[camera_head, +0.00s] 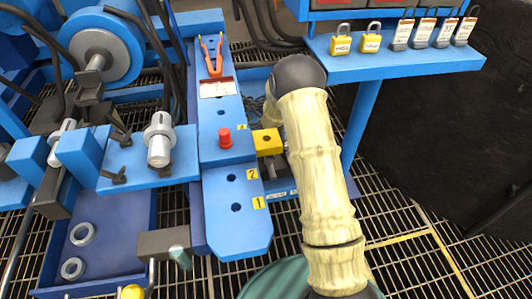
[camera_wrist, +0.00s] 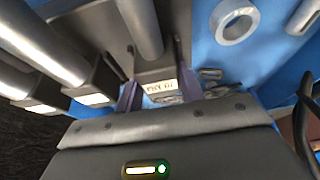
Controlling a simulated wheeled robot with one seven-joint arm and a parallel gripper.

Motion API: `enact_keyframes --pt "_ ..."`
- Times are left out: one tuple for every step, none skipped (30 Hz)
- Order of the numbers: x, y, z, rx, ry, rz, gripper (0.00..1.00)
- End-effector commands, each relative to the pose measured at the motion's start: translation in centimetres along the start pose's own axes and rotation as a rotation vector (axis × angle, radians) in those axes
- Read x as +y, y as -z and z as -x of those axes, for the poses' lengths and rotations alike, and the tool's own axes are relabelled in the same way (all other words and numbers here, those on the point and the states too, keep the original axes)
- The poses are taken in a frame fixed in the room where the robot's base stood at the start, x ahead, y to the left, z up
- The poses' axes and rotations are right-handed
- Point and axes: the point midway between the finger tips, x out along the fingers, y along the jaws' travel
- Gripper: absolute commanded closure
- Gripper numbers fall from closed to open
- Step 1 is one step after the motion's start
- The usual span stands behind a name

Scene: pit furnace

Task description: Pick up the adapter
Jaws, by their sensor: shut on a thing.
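In the wrist view my gripper (camera_wrist: 157,80) has its two purple-grey fingers on either side of a dark grey block with a white label, from which a thick silver rod extends upward. I take this to be the adapter (camera_wrist: 142,28); its label is too small to read surely. The fingers are shut on the block. In the head view my pale-sleeved arm rises at the centre right to a dark joint; the gripper and the held piece do not show there.
In the wrist view, similar rods with labelled dark blocks (camera_wrist: 45,50) stand close on the left, and a grey ring (camera_wrist: 235,20) lies on blue metal. In the head view, a blue bench plate (camera_head: 235,205) and a yellow block (camera_head: 268,142) lie beside my arm. Padlocks (camera_head: 342,40) line a blue shelf.

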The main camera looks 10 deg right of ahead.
Motion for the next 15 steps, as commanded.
enact_keyframes --pt "0.0 0.2 0.1 0.004 0.000 0.000 1.00" --pt "0.0 0.2 0.1 0.004 0.000 0.000 1.00" --pt "0.0 0.2 0.1 0.004 0.000 0.000 1.00" --pt "0.0 0.2 0.1 0.004 0.000 0.000 1.00" --pt "0.0 0.2 0.1 0.004 0.000 0.000 1.00" --pt "0.0 0.2 0.2 0.004 0.000 0.000 1.00" --pt "0.0 0.2 0.2 0.004 0.000 0.000 1.00" --pt "0.0 0.3 0.4 0.004 0.000 0.000 1.00" --pt "0.0 0.4 0.6 0.004 0.000 0.000 1.00" --pt "0.0 0.5 0.8 0.004 0.000 0.000 1.00" --pt "0.0 0.6 1.0 0.004 0.000 0.000 1.00" --pt "0.0 0.7 1.4 0.005 0.000 0.000 1.00" --pt "0.0 0.8 1.7 0.005 0.000 0.000 1.00" --pt "0.0 1.0 2.0 0.005 0.000 -0.001 1.00" --pt "0.0 1.2 2.6 0.005 0.000 -0.001 1.00"
